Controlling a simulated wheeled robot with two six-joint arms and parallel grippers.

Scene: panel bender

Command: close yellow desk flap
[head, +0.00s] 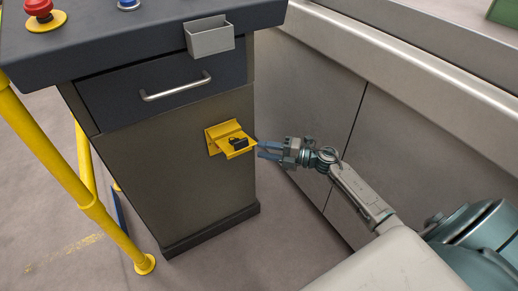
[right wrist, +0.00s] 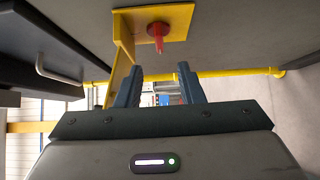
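The yellow desk flap (head: 240,152) sticks out from the front of the dark cabinet, below the drawer, from a yellow back plate (head: 216,132). A small black item lies on or at the flap. My right gripper (head: 261,149) is just right of the flap's outer edge, fingers pointing at it; contact cannot be told. In the right wrist view the gripper (right wrist: 159,72) is open, with nothing between its fingers. The yellow plate (right wrist: 178,18) is ahead with a red tapered part (right wrist: 157,32), and a yellow strip runs down near the left finger. My left gripper is out of view.
The drawer (head: 165,88) with its silver handle (head: 177,87) is shut. A grey bin (head: 209,38) hangs on the desktop edge, and a red button (head: 39,7) is on top. Yellow rails (head: 45,150) stand at left. Grey panels (head: 310,90) stand at right; floor in front is clear.

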